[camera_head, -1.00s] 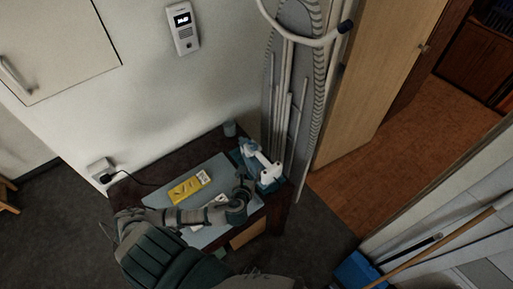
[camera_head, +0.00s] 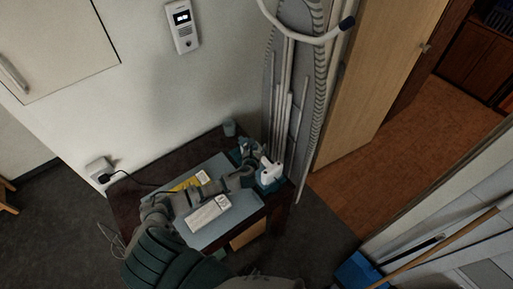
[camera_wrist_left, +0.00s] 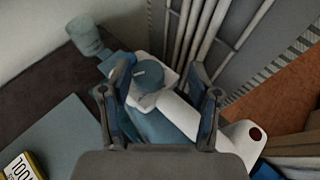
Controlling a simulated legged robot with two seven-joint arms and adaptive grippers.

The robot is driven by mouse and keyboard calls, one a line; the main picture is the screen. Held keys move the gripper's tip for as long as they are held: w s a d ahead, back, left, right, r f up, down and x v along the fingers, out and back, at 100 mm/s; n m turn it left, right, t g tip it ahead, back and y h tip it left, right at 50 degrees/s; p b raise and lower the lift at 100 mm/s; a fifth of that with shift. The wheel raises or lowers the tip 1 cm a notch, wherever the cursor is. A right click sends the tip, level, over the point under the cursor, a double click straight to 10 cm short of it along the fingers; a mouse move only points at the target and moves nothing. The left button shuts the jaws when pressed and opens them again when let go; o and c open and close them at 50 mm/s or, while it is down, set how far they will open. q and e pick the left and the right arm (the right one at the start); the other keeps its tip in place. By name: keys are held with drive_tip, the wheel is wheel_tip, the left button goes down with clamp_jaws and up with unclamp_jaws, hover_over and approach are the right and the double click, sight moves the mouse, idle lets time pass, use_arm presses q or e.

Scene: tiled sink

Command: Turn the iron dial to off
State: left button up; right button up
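The iron (camera_head: 270,176), white and blue, stands at the right end of the small table. In the left wrist view the white-and-blue iron (camera_wrist_left: 170,112) shows close up, with its round blue dial (camera_wrist_left: 148,75) on top. My left gripper (camera_head: 250,152) is over the iron's wall-side part. In the left wrist view my left gripper (camera_wrist_left: 162,70) is open, with one finger on each side of the dial. The left finger looks nearer to the dial than the right one; contact cannot be told. My right gripper is out of view.
An ironing board (camera_head: 318,100) stands close behind the iron. A cord runs to the wall socket (camera_head: 98,170).

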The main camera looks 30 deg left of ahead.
use_arm(q)
drive_tip(key=shift+w+a+f, duration=0.1)
drive_tip(key=shift+a, duration=0.2)
drive_tip(key=shift+a+f, duration=0.1)
drive_tip(key=shift+a, duration=0.25)
drive_tip(key=shift+a+f, duration=0.2)
drive_tip(key=shift+a, duration=0.4)
drive_tip(key=c, duration=0.6)
drive_tip(key=shift+d, duration=0.15)
drive_tip(key=c, duration=0.4)
drive_tip(key=shift+d+r, duration=0.15)
drive_tip(key=shift+d, duration=0.15)
clamp_jaws()
drive_tip(key=shift+d, duration=0.4)
drive_tip(key=shift+r, duration=0.1)
drive_tip(key=shift+a, duration=0.45)
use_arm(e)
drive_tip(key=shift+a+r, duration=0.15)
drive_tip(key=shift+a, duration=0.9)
